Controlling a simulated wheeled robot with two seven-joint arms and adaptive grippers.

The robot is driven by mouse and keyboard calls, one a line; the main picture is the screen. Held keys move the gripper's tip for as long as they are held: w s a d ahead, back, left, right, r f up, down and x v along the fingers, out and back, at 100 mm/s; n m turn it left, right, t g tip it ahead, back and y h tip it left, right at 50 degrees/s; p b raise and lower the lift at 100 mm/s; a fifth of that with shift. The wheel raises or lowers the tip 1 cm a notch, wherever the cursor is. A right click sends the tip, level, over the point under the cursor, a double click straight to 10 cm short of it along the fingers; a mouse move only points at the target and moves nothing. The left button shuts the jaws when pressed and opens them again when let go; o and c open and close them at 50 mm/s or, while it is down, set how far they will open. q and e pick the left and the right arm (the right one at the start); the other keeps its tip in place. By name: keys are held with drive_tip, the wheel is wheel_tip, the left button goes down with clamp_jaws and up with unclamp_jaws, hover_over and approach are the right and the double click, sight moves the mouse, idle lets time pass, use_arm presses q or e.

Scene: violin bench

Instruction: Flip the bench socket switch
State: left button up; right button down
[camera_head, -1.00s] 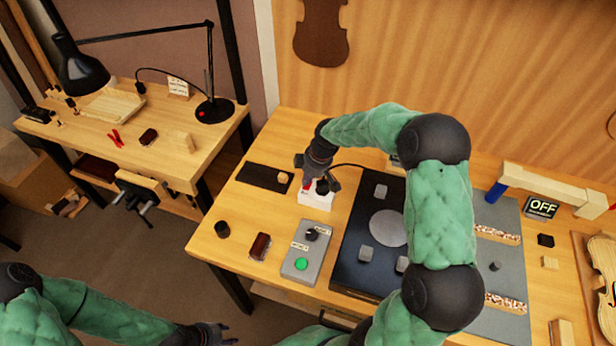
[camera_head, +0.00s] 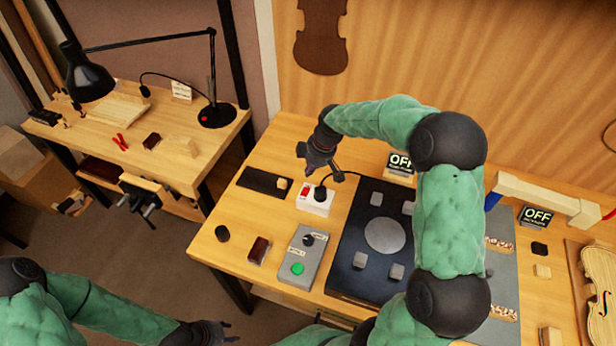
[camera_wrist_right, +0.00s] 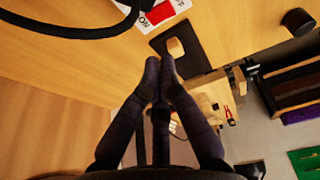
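The white bench socket (camera_head: 316,203) with its red switch (camera_head: 305,190) stands near the back left of the workbench. A black plug and cable (camera_head: 320,193) sit in it. The right wrist view shows these fingers (camera_wrist_right: 160,66) with the red switch (camera_wrist_right: 160,13) and part of an "ON" label at the top edge. I cannot tell which way the switch is tipped. My left gripper (camera_head: 222,334) is low at the bottom edge, empty, its fingers apart.
A small "OFF" display (camera_head: 400,163) stands behind the black plate (camera_head: 365,265); another "OFF" display (camera_head: 537,217) is farther right. A grey box with a green button (camera_head: 298,268) lies in front of the socket. A dark mat (camera_head: 262,181) with a wooden block lies left.

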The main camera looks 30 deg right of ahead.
wheel_tip(320, 180, up, 6)
drive_tip(key=d, duration=0.1)
drive_tip(key=shift+s+d+p, duration=0.3)
drive_tip(key=shift+d+p, duration=0.05)
drive_tip(key=shift+p, duration=0.05)
drive_tip(key=shift+f, duration=0.1)
